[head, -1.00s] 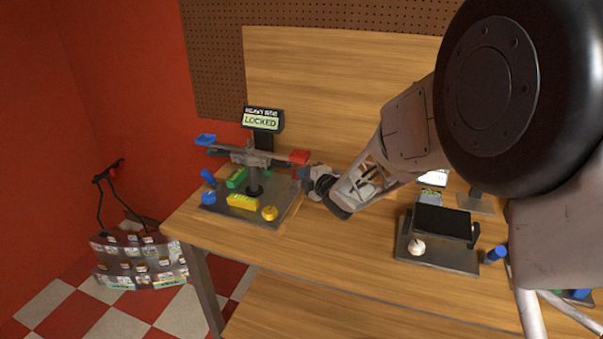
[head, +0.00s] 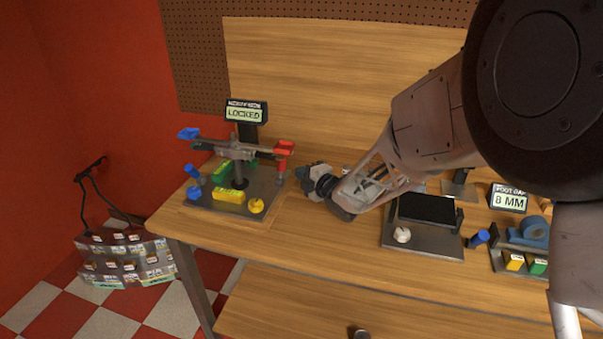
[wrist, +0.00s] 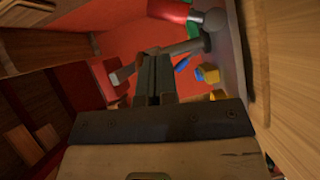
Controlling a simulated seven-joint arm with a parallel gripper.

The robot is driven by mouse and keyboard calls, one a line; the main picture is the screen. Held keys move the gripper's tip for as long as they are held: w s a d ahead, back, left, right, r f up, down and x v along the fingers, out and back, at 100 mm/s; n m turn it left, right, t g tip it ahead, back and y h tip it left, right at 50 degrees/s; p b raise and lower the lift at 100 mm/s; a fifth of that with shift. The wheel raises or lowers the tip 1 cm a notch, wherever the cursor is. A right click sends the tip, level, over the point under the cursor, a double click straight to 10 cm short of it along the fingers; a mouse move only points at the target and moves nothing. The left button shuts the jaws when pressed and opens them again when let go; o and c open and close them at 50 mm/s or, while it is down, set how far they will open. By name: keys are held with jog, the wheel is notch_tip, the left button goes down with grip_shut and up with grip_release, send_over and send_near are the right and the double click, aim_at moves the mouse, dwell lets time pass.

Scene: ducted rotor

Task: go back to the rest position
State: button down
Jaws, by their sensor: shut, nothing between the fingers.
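My gripper (head: 308,171) is above the wooden workbench, just right of the balance rig, and apart from it. In the wrist view its fingers (wrist: 153,82) are closed together with nothing between them. The rig's base plate (head: 270,193) carries a beam with a blue pan (head: 189,133) at left and a red pan (head: 284,148) at right. A display (head: 246,112) behind it reads LOCKED. Green (head: 222,170) and yellow (head: 230,196) blocks and a yellow knob (head: 256,206) sit on the plate.
Right of my arm are a black panel on a base (head: 427,209) with a white knob (head: 402,235), a blue cylinder (head: 478,239), and a display (head: 509,199) reading 8 MM. A rack (head: 125,262) stands on the floor at left. The bench front is clear.

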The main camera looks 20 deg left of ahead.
jog(key=d+r+m+t+h, duration=0.3)
jog(key=d+r+m+h, duration=0.35)
jog(key=d, duration=0.65)
jog(key=s+d+r+m+g+h, duration=0.1)
jog(key=s+d+r+m+h, duration=0.3)
jog(key=d, duration=0.4)
jog(key=s+d+r+m+g+h, duration=0.1)
jog(key=s+d+r+m+h, duration=0.1)
jog(key=s+d+m, duration=0.45)
jog(key=s+d+m+g+h, duration=0.1)
jog(key=s+d+m+g, duration=0.2)
jog(key=s, duration=1.1)
jog(key=s+d+m+g, duration=0.4)
jog(key=s+d+m, duration=0.4)
jog(key=s, duration=0.7)
jog(key=shift+d+g+h, duration=0.3)
jog(key=shift+d+h, duration=0.05)
jog(key=shift+d, duration=0.75)
